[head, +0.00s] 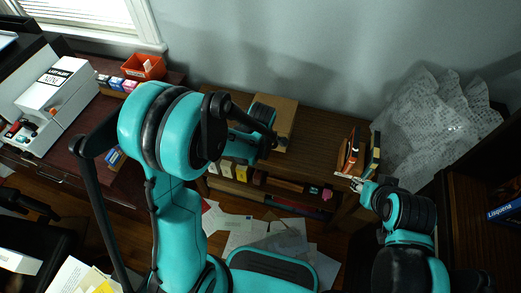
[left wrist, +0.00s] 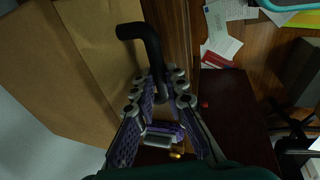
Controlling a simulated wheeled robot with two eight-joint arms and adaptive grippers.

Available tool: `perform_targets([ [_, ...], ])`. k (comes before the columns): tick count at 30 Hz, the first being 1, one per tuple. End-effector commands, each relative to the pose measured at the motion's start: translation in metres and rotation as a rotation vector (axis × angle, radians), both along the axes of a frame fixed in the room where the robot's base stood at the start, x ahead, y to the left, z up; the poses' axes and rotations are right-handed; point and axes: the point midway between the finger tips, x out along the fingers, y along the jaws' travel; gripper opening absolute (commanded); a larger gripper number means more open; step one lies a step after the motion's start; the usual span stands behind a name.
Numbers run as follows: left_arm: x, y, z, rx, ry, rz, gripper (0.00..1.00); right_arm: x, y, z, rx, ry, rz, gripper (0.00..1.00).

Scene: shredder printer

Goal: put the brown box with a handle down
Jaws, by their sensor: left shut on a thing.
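The brown box (head: 286,118) is at the wooden bench (head: 325,127) against the back wall, partly hidden behind my left arm. I cannot tell whether its underside touches the bench top. In the left wrist view the box (left wrist: 62,70) fills the upper left, with its black bent handle (left wrist: 143,32) running down between my fingers. My left gripper (left wrist: 160,88) is shut on that handle; in the head view its fingers are mostly hidden by the arm. My right gripper (head: 360,185) is near the bench's right end, beside some books; its fingers are too small to judge.
Upright books (head: 352,152) stand at the bench's right end, with clear bench top between them and the box. A crumpled, patterned white heap (head: 432,125) is at right. A white machine (head: 58,97) and a red bin (head: 144,67) are on the left desk. Papers (head: 262,236) litter the floor.

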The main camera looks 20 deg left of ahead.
Motion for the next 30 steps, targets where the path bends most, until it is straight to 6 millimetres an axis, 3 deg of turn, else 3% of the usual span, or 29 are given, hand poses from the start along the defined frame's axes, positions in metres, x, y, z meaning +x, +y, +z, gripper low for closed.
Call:
perform_targets([
  [8, 0.000, 0.000, -0.039, 0.000, -0.001, -0.001, 0.00, 0.000, 0.000, -0.021, 0.000, 0.000, 0.000, 0.40],
  [18, 0.000, 0.000, -0.041, 0.000, 0.000, -0.001, 0.00, 0.000, 0.000, -0.022, 0.000, 0.000, 0.000, 0.40],
  [19, 0.000, 0.000, -0.041, 0.000, 0.001, -0.001, 0.18, 0.000, 0.000, -0.021, 0.000, 0.000, 0.000, 0.40],
  [21, 0.000, 0.000, -0.040, 0.000, 0.001, -0.001, 0.33, 0.000, 0.000, -0.021, 0.000, 0.000, 0.000, 0.40],
  [30, 0.000, 0.000, -0.039, 0.000, 0.000, -0.001, 0.33, 0.000, 0.000, -0.020, 0.000, 0.000, 0.000, 0.40],
])
